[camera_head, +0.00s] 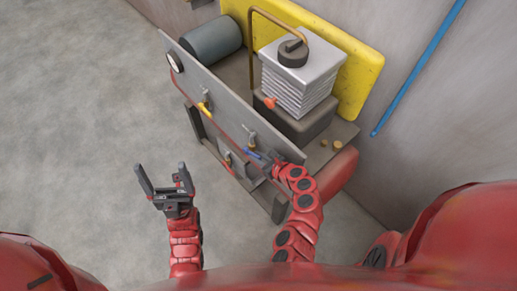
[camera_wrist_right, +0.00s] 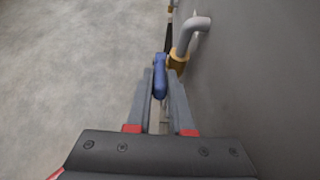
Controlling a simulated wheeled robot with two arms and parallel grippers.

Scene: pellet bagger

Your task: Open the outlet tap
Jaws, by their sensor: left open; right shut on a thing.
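A tap with a blue lever handle (camera_head: 253,154) is on the front of the grey panel (camera_head: 220,88). In the right wrist view the blue handle (camera_wrist_right: 160,76) lies between the fingers of my right gripper (camera_wrist_right: 161,90), with a brass fitting (camera_wrist_right: 178,60) and a grey bent pipe just beside it. My right gripper (camera_head: 265,160) is shut on the blue handle. Two other taps are on the panel, one with a yellow handle (camera_head: 205,106) and one lower with an orange-red handle (camera_head: 228,169). I cannot tell which is the outlet tap. My left gripper (camera_head: 162,178) is open and empty over the floor.
Behind the panel are a grey cylinder (camera_head: 212,40), a finned block (camera_head: 300,75) with a bent brass pipe, and a yellow board (camera_head: 350,75). A gauge (camera_head: 175,62) is at the panel's far left. A blue pipe (camera_head: 415,70) runs along the wall. The floor at left is clear.

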